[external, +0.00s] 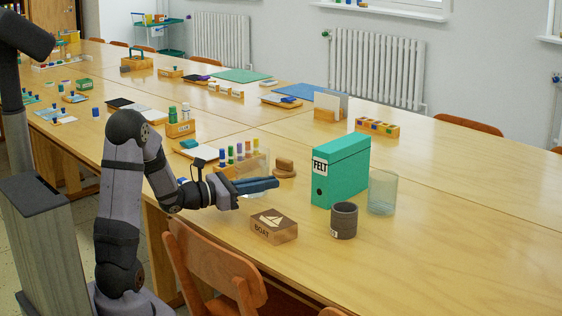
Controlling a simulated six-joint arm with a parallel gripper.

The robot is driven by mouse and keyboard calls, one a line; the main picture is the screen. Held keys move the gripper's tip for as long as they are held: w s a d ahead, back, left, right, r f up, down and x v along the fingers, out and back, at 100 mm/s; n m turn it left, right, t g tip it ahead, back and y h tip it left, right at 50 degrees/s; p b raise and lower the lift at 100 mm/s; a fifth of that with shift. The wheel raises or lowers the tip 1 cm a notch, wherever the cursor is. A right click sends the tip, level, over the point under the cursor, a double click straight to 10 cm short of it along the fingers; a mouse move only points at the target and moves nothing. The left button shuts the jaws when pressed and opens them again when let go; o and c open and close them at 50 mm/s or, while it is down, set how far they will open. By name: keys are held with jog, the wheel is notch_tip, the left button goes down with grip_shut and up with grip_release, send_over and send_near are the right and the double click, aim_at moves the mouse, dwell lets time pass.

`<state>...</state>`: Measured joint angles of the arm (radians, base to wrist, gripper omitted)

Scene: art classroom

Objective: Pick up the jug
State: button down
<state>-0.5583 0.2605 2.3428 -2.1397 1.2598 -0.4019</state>
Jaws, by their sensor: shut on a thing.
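My gripper (270,184) reaches in from the left, low over the near side of the table, with its long blue fingers pointing right.
To the right stand a green FELT box file (341,170), a dark grey cup (344,220) and a clear glass cylinder (382,192). A rounded wooden piece (285,169) is close to the fingertips. Chairs (213,264) line the near edge.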

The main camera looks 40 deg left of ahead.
aim_at(265, 165)
jog(key=shift+r+p, duration=1.15)
jog(key=shift+r, duration=3.3)
jog(key=shift+r, duration=0.1)
